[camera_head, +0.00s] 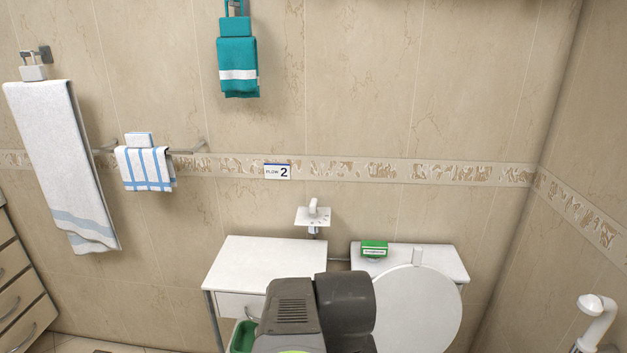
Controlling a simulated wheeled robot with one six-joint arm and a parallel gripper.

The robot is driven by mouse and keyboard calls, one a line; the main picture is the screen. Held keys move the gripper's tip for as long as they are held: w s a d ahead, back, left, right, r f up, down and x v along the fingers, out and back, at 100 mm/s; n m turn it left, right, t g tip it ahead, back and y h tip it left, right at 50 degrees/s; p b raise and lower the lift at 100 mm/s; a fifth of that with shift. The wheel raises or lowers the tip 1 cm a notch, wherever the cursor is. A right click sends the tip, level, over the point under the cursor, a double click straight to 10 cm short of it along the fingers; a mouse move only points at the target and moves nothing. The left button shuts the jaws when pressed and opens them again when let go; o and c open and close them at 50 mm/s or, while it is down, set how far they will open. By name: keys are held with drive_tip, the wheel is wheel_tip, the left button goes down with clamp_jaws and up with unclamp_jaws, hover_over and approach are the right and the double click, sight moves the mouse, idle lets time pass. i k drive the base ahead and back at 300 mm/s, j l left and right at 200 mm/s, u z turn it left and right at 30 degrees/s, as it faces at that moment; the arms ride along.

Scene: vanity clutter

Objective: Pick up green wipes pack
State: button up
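A small green pack with a white label (374,248), which looks like the wipes pack, lies on the left part of the white toilet tank lid (440,262), near the back wall. It is fully visible, with nothing on top of it. Dark grey links of my own arm rise at the bottom middle, in front of and below the pack, clearly apart from it. My gripper's fingers do not show.
A white vanity cabinet (262,262) stands left of the tank across a narrow gap. The raised round toilet lid (425,310) stands in front of the tank. A green container (243,337) sits low by the cabinet. A white wall fixture (313,214) is above the cabinet.

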sight(371, 248)
drive_tip(key=z, duration=0.65)
drive_tip(key=i+j, duration=0.4)
drive_tip(key=j, duration=0.15)
drive_tip(key=i+j+u, duration=0.1)
drive_tip(key=i+j, duration=0.35)
drive_tip(key=j, duration=0.05)
